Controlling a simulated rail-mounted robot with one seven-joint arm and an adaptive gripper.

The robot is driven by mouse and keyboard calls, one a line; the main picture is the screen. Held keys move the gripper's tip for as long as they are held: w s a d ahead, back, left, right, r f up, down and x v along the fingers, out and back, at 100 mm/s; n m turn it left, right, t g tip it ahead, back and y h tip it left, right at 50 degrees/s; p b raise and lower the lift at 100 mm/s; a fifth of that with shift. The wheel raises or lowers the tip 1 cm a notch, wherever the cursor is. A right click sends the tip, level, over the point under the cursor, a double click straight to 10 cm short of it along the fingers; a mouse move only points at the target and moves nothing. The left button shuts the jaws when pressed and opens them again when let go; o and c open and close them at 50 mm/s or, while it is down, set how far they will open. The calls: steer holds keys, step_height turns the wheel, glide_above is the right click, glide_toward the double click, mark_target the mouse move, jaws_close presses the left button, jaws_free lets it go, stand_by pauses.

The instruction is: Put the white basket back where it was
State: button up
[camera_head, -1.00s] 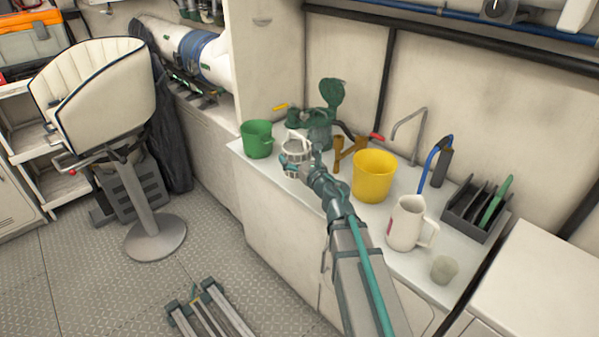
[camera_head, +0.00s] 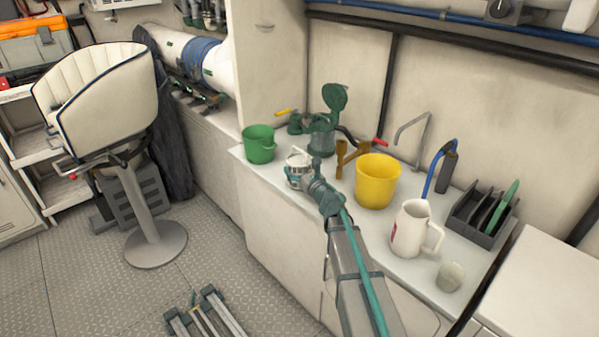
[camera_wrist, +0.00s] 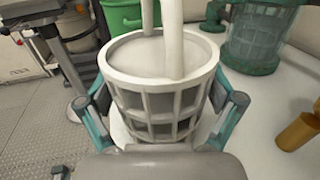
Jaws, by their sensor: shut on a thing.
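The white basket (camera_head: 297,172) is a small lattice-walled pail with a handle, over the left part of the counter in the head view. In the wrist view the basket (camera_wrist: 160,103) is upright, its handle rising at the top edge. My gripper (camera_wrist: 162,92) has its teal fingers on both sides of it and is shut on it. In the head view my gripper (camera_head: 312,184) partly covers the basket's near right side. The basket is at or close above the white counter (camera_head: 372,232); I cannot tell whether its bottom touches.
A green bucket (camera_head: 259,146) stands left of the basket. A green strainer with a clear body (camera_head: 322,140) stands behind it. Brown fittings (camera_head: 343,158), a yellow bucket (camera_head: 377,182), a white jug (camera_head: 411,230), a cup (camera_head: 450,277) and a dark rack (camera_head: 478,214) stand to the right.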

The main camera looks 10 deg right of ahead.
steer(key=shift+f, duration=0.45)
steer(key=shift+f, duration=0.2)
steer(key=o, duration=0.9)
steer(key=shift+c, duration=0.2)
steer(key=shift+r, duration=0.1)
steer(key=shift+r, duration=0.15)
steer(key=b+v, duration=0.1)
steer(key=v, duration=1.1)
